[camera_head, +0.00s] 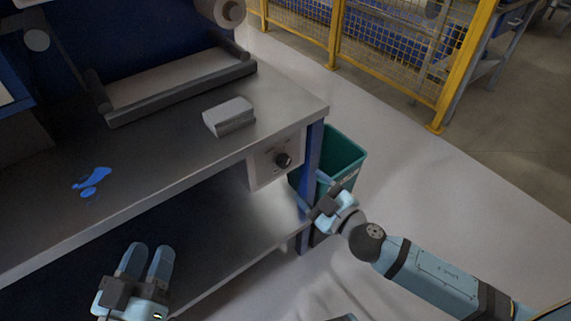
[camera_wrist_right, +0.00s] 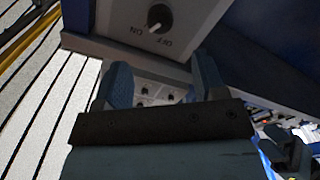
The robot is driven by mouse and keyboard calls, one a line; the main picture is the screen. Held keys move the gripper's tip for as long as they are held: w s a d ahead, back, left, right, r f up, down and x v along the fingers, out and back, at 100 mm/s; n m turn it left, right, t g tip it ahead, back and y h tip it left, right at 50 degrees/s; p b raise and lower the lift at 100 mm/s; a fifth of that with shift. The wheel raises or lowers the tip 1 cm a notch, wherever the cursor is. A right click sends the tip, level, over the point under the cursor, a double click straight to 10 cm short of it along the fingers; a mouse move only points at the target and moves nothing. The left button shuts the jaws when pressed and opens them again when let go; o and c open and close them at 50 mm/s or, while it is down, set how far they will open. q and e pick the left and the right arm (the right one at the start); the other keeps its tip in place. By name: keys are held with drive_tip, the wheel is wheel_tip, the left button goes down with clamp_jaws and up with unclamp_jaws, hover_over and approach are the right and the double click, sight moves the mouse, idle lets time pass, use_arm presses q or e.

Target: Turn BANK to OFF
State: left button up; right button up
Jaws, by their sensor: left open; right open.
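A pale control panel (camera_head: 262,170) with a dark round knob (camera_head: 283,160) sits on the bench front near its right corner. In the right wrist view the knob (camera_wrist_right: 159,17) shows upside-down ON and OFF lettering beside it. A pale mark on the knob seems to lean towards ON. The name BANK is not readable. My right gripper (camera_head: 316,192) is open and empty, below and right of the panel and apart from the knob. Its fingers (camera_wrist_right: 158,80) show in the right wrist view. My left gripper (camera_head: 150,255) is open and empty before the lower shelf.
Small switches (camera_wrist_right: 157,93) show between the right fingers. A green bin (camera_head: 343,152) stands beside the blue bench leg (camera_head: 311,155). Floor is free further right.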

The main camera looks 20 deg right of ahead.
sight(287, 164)
drive_tip(key=x, duration=0.9)
drive_tip(key=shift+w+a+f, duration=0.1)
drive_tip(key=shift+w+a, duration=0.05)
drive_tip(key=shift+w, duration=0.2)
drive_tip(key=shift+c, duration=0.2)
drive_tip(key=c, duration=0.9)
